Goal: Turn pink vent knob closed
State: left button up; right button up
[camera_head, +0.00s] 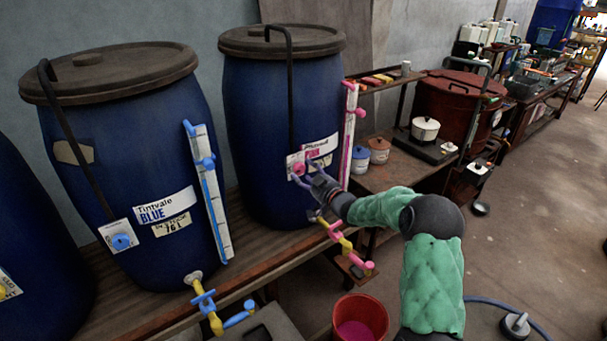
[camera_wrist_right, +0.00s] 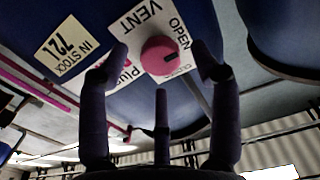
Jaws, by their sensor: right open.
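The pink vent knob (camera_head: 298,169) is on a white plate on the front of the right blue barrel (camera_head: 262,120). In the right wrist view the knob (camera_wrist_right: 158,56) is round and sits on a plate (camera_wrist_right: 140,22) marked VENT and OPEN; lettering below the knob is partly hidden. My right gripper (camera_head: 311,175) is at the plate. In the wrist view its dark fingers are spread, with the knob showing between the upper two fingertips. I cannot tell whether any finger touches it. My left gripper is not in view.
A pink sight tube (camera_head: 349,135) stands right of the plate, with a pink and yellow tap (camera_head: 335,232) below. The left blue barrel (camera_head: 140,150) has a blue knob (camera_head: 121,241). A red bucket (camera_head: 360,318) stands on the floor. Open floor lies to the right.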

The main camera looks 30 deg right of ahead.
jog(key=shift+w+a, duration=0.1)
jog(key=shift+w, duration=0.65)
jog(key=c, duration=1.1)
jog(key=shift+c, duration=0.3)
